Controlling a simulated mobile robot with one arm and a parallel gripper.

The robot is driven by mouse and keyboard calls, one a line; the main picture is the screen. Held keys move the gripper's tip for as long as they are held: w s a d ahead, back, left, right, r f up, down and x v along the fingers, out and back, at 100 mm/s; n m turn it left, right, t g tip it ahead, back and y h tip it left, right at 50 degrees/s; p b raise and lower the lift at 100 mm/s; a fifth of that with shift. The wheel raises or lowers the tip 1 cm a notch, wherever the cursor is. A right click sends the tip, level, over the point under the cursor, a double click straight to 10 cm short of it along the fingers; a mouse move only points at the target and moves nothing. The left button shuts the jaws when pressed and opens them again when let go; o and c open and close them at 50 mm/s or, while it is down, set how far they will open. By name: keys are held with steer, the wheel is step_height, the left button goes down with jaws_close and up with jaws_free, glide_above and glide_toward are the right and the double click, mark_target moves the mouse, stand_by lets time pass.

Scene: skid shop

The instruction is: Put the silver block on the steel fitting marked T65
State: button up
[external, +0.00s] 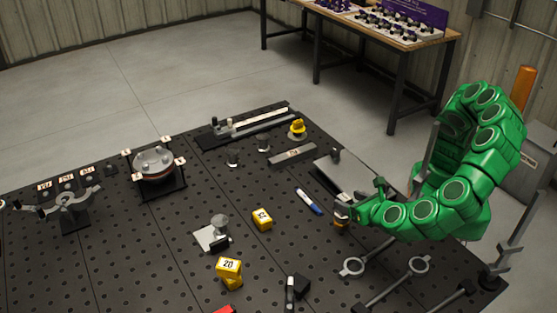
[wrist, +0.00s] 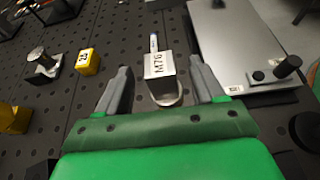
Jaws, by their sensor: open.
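A silver block (wrist: 160,66) with a white label reading M76 stands upright between my gripper's two fingers in the wrist view, with a round metal end at its near side. My gripper (wrist: 159,76) is open, one finger on each side of the block, with visible gaps. In the external view my gripper (external: 345,212) is low over the right part of the table and mostly hides the block. I cannot read T65 on any part. A flat steel plate (wrist: 235,40) with a small unreadable label and a black knob lies right of the block; it also shows in the external view (external: 347,178).
A blue marker (external: 308,201) lies just beyond the block. Yellow blocks (external: 262,219) (external: 229,270) and a small plate with a post (external: 213,238) stand to the left. A labelled grey bar (external: 292,155) lies behind. Ring-ended rods (external: 385,284) lie in front.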

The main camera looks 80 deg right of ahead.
steer(key=v, duration=0.6)
steer(key=shift+s+a+r, duration=0.15)
steer(key=shift+s+a, duration=0.1)
steer(key=shift+s, duration=0.05)
steer(key=w+d+r+m+g, duration=0.3)
steer(key=w+d+r, duration=0.1)
steer(key=d, duration=0.4)
steer(key=w+d+r+m+g, duration=0.2)
steer(key=w+d+r, duration=0.15)
steer(key=d, duration=0.45)
steer(key=s+d+r+m+g+y, duration=0.1)
steer(key=d+r+m+g+y, duration=0.25)
steer(key=d, duration=1.05)
steer(key=s+d+f+m+g+y, duration=0.1)
steer(key=s+d+f+m+y, duration=0.2)
steer(key=s+d+m, duration=0.3)
steer(key=s+d+f+m+g+y, duration=0.2)
steer(key=s+d+m, duration=0.4)
steer(key=s+m, duration=0.6)
step_height(320, 180, down, 3)
steer(key=shift+s+d+r+y, duration=0.2)
steer(key=shift+s+d+y, duration=0.05)
steer(key=shift+s+y, duration=0.35)
